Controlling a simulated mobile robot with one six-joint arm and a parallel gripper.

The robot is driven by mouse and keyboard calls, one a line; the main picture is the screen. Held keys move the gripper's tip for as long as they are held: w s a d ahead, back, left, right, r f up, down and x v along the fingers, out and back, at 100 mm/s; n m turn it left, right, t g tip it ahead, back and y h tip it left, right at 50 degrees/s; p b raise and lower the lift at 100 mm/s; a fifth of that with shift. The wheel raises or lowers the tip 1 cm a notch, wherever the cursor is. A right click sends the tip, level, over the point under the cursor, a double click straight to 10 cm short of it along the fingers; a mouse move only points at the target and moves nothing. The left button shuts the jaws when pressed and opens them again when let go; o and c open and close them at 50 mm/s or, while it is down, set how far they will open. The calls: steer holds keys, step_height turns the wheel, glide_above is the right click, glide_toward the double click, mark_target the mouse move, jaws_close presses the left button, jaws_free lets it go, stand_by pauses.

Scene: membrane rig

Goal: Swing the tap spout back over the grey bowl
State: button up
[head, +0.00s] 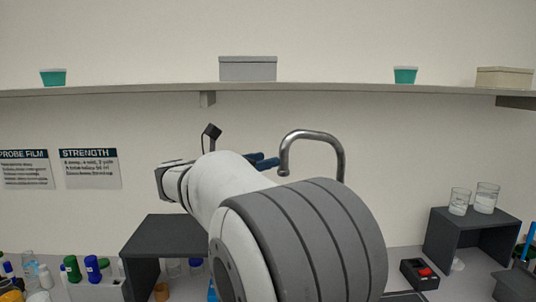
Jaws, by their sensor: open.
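The tap spout (312,137) is a metal hook-shaped tube standing right of the picture's middle. Its bend is at the top and its short end points down on the left. The lower part of the tap is hidden behind my arm. My gripper (267,160) shows only as dark blue fingers past the upper edge of my arm, a little left of the spout's open end. The fingers are open, look empty and appear apart from the spout in the picture; the depth between them is hard to tell. The grey bowl is not visible.
A dark stand (163,232) is at the left, and another dark stand (474,222) at the right bears two glass beakers. Several bottles crowd the lower left. A black box with a red part (419,274) is at the lower right. A shelf (330,90) runs above.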

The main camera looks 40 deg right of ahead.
mark_target(281, 156)
steer(key=d+p, duration=0.2)
steer(key=d, duration=0.5)
steer(key=shift+w+d, duration=0.15)
steer(key=shift+w, duration=0.05)
